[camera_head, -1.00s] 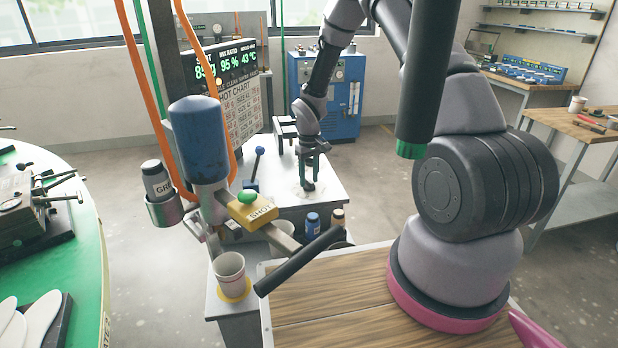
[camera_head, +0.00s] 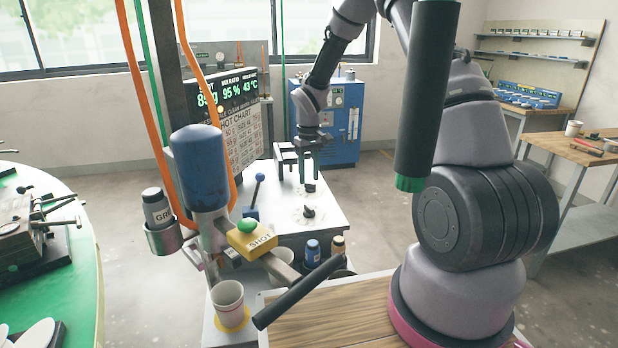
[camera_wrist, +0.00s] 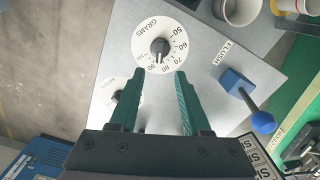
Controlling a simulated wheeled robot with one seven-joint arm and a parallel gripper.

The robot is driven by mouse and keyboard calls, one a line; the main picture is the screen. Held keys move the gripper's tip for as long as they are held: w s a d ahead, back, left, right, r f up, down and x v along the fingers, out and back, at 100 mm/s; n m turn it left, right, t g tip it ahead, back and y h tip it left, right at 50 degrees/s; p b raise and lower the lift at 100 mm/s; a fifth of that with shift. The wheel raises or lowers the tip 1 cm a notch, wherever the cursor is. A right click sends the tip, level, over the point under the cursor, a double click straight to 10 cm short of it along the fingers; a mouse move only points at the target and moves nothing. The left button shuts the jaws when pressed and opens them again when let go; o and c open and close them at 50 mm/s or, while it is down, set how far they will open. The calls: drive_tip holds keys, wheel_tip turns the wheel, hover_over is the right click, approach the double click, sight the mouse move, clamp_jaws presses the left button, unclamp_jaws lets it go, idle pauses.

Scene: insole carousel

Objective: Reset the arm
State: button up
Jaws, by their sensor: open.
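My gripper (camera_head: 308,172) hangs over the far part of the grey machine top (camera_head: 336,215), pointing down, with its two green fingers apart. In the wrist view the open fingers (camera_wrist: 161,82) have nothing between their tips. Just beyond them lies the white GRAMS dial (camera_wrist: 143,42) with a black knob (camera_wrist: 160,47). A second dial with a black knob (camera_wrist: 127,97) is partly hidden behind the left finger. In the head view both knobs show, the nearer one (camera_head: 308,211) clear of the fingers.
A blue-ended FLUSH lever (camera_wrist: 262,122) stands beside the dials. The dispenser with a blue tank (camera_head: 200,165), a readout board (camera_head: 228,90) and a paper cup (camera_head: 229,302) are at left. A blue cabinet (camera_head: 345,115) stands behind. Open air surrounds the gripper.

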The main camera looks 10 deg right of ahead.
drive_tip(key=s+d+r+m+t, duration=0.2)
drive_tip(key=s+r, duration=0.3)
drive_tip(key=r, duration=0.7)
drive_tip(key=s+d+r+m+t, duration=0.1)
drive_tip(key=s+d+r+m, duration=0.15)
drive_tip(key=s+r, duration=0.65)
drive_tip(key=s+d+r+m+t+y, duration=0.1)
drive_tip(key=s+r+m+t+y, duration=0.1)
drive_tip(key=s+r, duration=1)
drive_tip(key=s+m+t, duration=0.1)
drive_tip(key=s+t, duration=0.1)
drive_tip(key=s, duration=0.1)
drive_tip(key=shift+s+d+r+m, duration=0.15)
drive_tip(key=shift+d+m, duration=0.2)
